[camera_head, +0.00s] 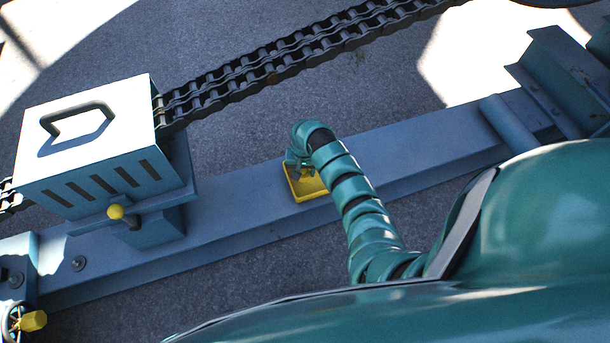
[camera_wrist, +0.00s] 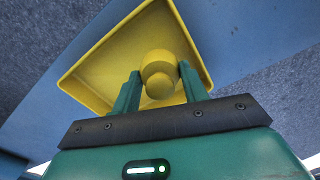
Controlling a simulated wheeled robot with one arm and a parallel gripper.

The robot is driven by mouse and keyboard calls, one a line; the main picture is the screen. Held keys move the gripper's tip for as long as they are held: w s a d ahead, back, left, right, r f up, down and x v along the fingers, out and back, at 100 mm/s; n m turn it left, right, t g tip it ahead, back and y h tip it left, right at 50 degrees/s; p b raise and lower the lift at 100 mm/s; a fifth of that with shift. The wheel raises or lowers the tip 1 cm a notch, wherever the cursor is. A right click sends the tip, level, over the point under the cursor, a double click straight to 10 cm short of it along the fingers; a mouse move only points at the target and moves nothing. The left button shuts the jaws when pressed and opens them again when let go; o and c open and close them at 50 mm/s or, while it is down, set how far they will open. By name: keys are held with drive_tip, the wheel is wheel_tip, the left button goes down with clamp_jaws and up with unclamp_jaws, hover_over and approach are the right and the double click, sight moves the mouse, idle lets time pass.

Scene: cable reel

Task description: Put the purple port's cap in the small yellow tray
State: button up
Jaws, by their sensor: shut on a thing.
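The small yellow tray (camera_head: 307,191) sits on the blue beam, and in the wrist view its floor and rim (camera_wrist: 98,62) fill the upper middle. My gripper (camera_wrist: 158,82) is shut on a round yellow cap (camera_wrist: 158,70), held between its two green fingers. In the wrist view the cap shows in front of the tray floor. I cannot tell whether it touches the tray. In the head view my gripper (camera_head: 300,163) is at the tray's upper part, and my arm hides part of it. The purple port is not in view.
The blue beam (camera_head: 240,210) runs across the picture. A box with a black handle (camera_head: 90,150) and a yellow-knobbed lever (camera_head: 116,212) stands to the left. A heavy chain (camera_head: 270,65) passes behind. A yellow knob (camera_head: 33,320) is at lower left.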

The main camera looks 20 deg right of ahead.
sight(305, 175)
drive_tip(key=shift+w+d+f, duration=0.2)
drive_tip(key=shift+w+f, duration=0.1)
drive_tip(key=shift+f, duration=0.1)
drive_tip(key=shift+w+d+f+b, duration=0.15)
drive_tip(key=shift+f+b, duration=0.15)
drive_tip(key=shift+f, duration=0.15)
drive_tip(key=shift+f+b, duration=0.4)
drive_tip(key=shift+f, duration=1.05)
drive_tip(key=o, duration=1.1)
drive_tip(key=shift+f, duration=0.1)
